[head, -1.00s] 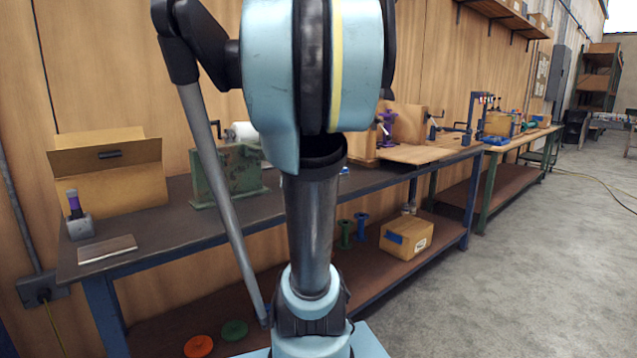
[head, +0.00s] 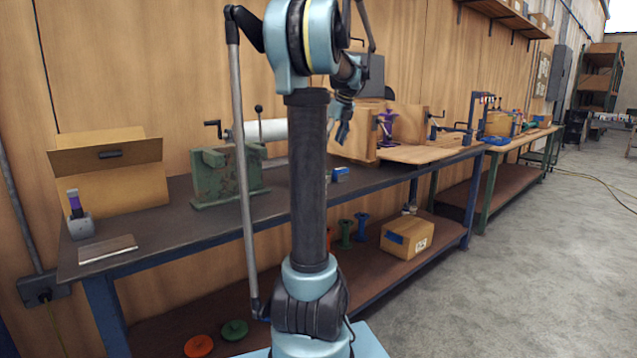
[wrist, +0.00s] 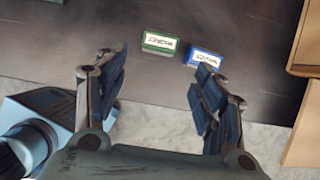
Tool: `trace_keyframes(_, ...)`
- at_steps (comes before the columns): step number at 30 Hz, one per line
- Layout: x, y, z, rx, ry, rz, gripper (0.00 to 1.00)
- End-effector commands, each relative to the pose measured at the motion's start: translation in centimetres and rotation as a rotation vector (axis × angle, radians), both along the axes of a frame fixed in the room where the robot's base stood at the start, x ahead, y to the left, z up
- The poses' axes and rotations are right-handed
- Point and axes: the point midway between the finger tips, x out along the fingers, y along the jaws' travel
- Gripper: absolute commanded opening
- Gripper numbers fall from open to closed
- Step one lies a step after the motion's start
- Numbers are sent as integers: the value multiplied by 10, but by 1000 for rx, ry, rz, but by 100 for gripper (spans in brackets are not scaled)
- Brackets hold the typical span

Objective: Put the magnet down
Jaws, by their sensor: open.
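Two small blocks with lettered white tops lie on the dark bench top in the wrist view: a green block (wrist: 160,42) and a blue block (wrist: 203,57). The lettering is too blurred to read, so I cannot tell for sure which one is the magnet. The blue block (head: 340,173) also shows on the bench in the head view. My gripper (wrist: 163,66) is open and empty, with its fingers spread. The green block shows between and beyond the fingertips, and the blue block shows beside the right finger. In the head view my gripper (head: 343,132) hangs above the bench.
An open cardboard box (head: 115,185) and a purple-handled tool (head: 78,215) are at the far left. A wooden board (head: 415,152) lies to the right.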

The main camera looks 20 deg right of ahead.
Motion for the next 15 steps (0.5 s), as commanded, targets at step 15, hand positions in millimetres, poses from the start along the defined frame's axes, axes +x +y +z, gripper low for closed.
trace_keyframes(15,32,13,-83,-1,-1,4,63)
